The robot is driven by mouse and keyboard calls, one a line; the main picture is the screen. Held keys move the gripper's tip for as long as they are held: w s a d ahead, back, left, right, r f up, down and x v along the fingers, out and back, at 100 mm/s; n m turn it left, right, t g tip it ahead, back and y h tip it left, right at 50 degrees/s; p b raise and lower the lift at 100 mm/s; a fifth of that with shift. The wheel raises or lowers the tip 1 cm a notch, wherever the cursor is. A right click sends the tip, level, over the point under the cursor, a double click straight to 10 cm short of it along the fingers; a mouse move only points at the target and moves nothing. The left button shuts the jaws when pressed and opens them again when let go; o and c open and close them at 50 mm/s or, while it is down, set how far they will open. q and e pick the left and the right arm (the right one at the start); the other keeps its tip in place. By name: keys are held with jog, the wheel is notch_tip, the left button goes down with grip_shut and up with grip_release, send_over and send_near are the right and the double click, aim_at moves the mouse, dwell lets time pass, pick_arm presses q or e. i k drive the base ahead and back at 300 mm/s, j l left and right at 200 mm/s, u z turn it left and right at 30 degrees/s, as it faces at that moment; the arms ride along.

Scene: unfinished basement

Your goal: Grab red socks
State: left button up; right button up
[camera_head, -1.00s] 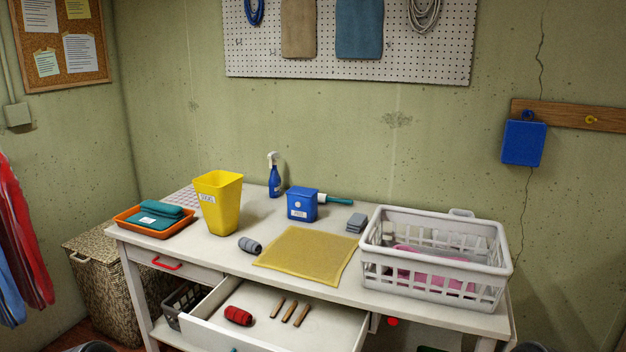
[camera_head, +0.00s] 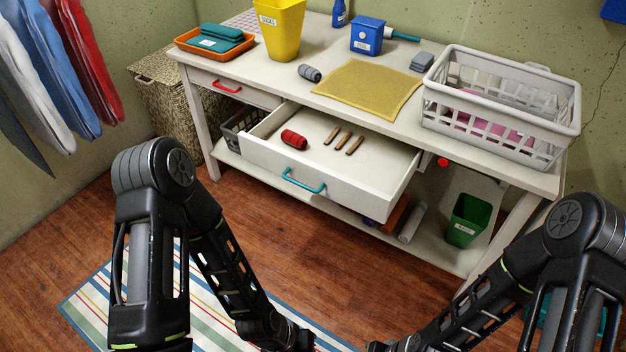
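The red socks (camera_head: 293,139) are a small rolled bundle lying in the open drawer (camera_head: 360,168), towards its left side. The drawer has a teal handle (camera_head: 303,182) on its front. My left gripper (camera_head: 303,341) is at the bottom edge of the view, low in front of the workbench and well apart from the socks. My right gripper (camera_head: 382,346) is also at the bottom edge, mostly cut off. Whether either gripper is open or shut does not show.
Several wooden clothespins (camera_head: 343,138) lie right of the socks. On the workbench are a grey roll (camera_head: 309,73), a yellow mat (camera_head: 368,90), a yellow bin (camera_head: 279,32) and a white basket (camera_head: 500,135). A green bin (camera_head: 467,220) stands on the lower shelf. A striped rug (camera_head: 215,315) covers the floor.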

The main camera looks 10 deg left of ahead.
aim_at(295, 140)
jog(key=j+z, duration=0.15)
jog(key=z, duration=0.55)
jog(key=i+j+z, duration=0.1)
jog(key=j+z, duration=0.25)
jog(key=j, duration=0.55)
jog(key=j+z, duration=0.3)
jog(key=j, duration=0.6)
